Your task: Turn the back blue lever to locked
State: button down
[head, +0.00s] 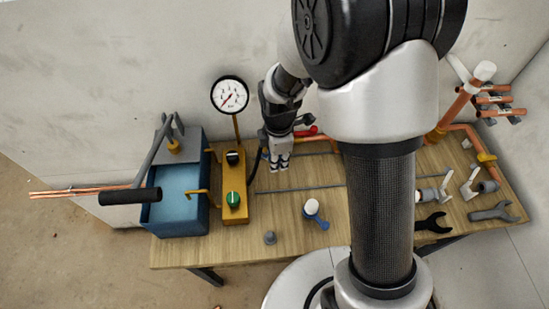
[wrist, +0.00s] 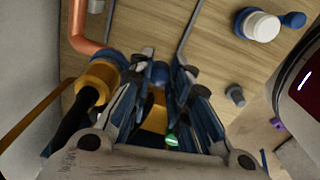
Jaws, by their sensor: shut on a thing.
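My gripper (head: 279,164) reaches down at the back of the workbench, right of the yellow pump box. In the wrist view its dark blue-grey fingers (wrist: 160,72) are closed around a small blue piece (wrist: 159,71), which appears to be the back blue lever. The fingers hide most of it, so its angle cannot be told. In the head view the arm and gripper cover its valve. A second blue lever (head: 321,222) with a white cap (head: 312,206) stands apart at the front; it also shows in the wrist view (wrist: 292,19).
Left are the yellow box (head: 235,213) with a green knob, a gauge (head: 230,95) and a blue tank (head: 176,190). A brass fitting (wrist: 102,76) with a black hose lies close beside the fingers. A red handle (head: 306,132) is behind. A grey fitting (head: 270,237) stands in front.

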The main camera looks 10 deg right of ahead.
jog(key=shift+w+d+n, duration=0.2)
jog(key=shift+d+n, duration=0.2)
jog(key=shift+n, duration=0.3)
dwell(0.3)
jog(key=c, duration=1.7)
grip_release()
jog(key=shift+d, duration=0.1)
jog(key=r, duration=1.2)
jog(key=shift+s, duration=0.2)
